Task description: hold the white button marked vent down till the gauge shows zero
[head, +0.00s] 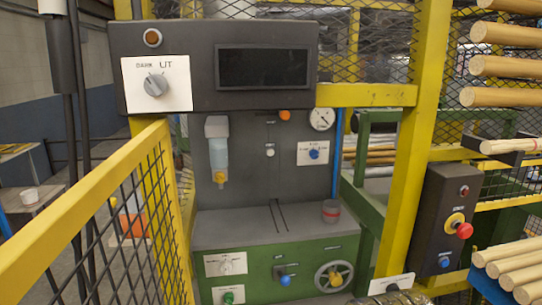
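A small white button (270,151) sits on the grey upright panel (250,190) behind the yellow frame; its marking is too small to read. A round white gauge (321,118) is at the panel's upper right; its needle and figures are too small to read surely. Another pale knob (226,265) is on a white plate on the green cabinet front (300,255), its lettering unreadable. My gripper is not in view, and nothing is seen touching the white button.
A dark box with a DARK/LIT switch (155,84) overhangs the panel. A yellow mesh gate (85,205) stands at left and a yellow post (408,160) at right. A control box with a red button (464,230) and wooden rods (505,66) are further right.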

